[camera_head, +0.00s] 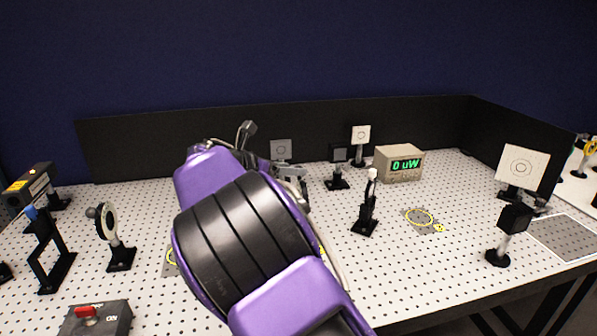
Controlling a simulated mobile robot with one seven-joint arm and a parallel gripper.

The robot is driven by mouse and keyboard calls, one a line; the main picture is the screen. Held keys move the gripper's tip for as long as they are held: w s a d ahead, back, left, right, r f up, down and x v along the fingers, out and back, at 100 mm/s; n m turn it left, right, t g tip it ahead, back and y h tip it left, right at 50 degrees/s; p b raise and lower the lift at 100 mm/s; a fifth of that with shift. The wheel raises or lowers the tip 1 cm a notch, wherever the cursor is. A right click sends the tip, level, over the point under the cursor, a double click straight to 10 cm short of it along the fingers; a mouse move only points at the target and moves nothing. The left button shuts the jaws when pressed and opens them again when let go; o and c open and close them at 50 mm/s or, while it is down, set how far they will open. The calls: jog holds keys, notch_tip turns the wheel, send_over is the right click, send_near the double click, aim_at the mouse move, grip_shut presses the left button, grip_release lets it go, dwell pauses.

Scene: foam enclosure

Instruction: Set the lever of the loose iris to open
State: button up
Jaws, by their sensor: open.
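I cannot clearly pick out the loose iris or its lever. A black post mount with a small white top (368,202) stands upright right of centre; it may be the iris seen edge-on. A round pale-faced optic in a dark ring (108,222) stands on a post at the left. My gripper (297,188) is beyond my purple arm near the middle of the board. It is open, its fingers are small and partly hidden, and nothing clearly shows between them. It is left of the white-topped post and apart from it.
A meter reading "0 uW" (399,163) stands at the back. A laser-like box (29,184) and a red-switched box (97,318) are left.

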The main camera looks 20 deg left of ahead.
jog(key=shift+x, duration=1.75)
grip_shut()
